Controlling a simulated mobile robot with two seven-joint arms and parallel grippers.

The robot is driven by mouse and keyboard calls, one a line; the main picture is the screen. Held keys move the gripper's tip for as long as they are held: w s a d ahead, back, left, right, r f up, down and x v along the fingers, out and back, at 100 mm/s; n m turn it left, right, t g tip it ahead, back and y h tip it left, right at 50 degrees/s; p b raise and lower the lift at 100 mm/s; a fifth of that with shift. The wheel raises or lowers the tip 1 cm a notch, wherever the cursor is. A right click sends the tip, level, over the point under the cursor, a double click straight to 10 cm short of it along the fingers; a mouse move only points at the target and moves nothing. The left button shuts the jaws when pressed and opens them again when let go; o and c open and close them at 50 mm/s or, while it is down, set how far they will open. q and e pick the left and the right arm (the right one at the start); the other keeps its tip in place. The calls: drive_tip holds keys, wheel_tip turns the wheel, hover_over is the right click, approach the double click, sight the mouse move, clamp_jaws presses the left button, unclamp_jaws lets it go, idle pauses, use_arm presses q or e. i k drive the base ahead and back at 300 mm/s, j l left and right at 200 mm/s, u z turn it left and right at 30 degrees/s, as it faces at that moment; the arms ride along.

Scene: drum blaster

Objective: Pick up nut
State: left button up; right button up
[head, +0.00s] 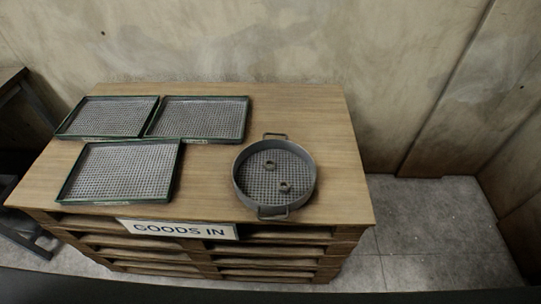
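Two small grey nuts lie apart inside a round grey mesh-bottomed basket on the table's right side. One nut (269,166) is near the basket's middle. The other nut (285,187) is lower and to the right, nearer the front. The basket (236,186) has a raised rim and a handle at its back and front. Neither of my grippers shows in the head view.
Three shallow green-rimmed mesh trays sit on the left of the wooden table (215,195): back left (108,117), back middle (200,118) and front left (120,172). A "GOODS IN" sign (180,229) hangs at the front edge. A wall (230,40) stands behind.

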sight(269, 161)
drive_tip(key=j+z, duration=0.1)
drive_tip(key=z, duration=0.3)
drive_tip(key=j+z, duration=0.15)
drive_tip(key=z, duration=0.25)
drive_tip(key=j+z, duration=0.1)
drive_tip(key=z, duration=0.35)
drive_tip(key=k+j+z, duration=0.15)
drive_tip(key=j+z, duration=0.15)
drive_tip(key=k+j+z, duration=0.3)
drive_tip(key=j, duration=0.15)
drive_tip(key=k+j, duration=0.25)
drive_tip(key=j, duration=0.15)
drive_tip(key=k+j+z, duration=0.15)
drive_tip(key=j, duration=0.25)
drive_tip(key=k, duration=0.1)
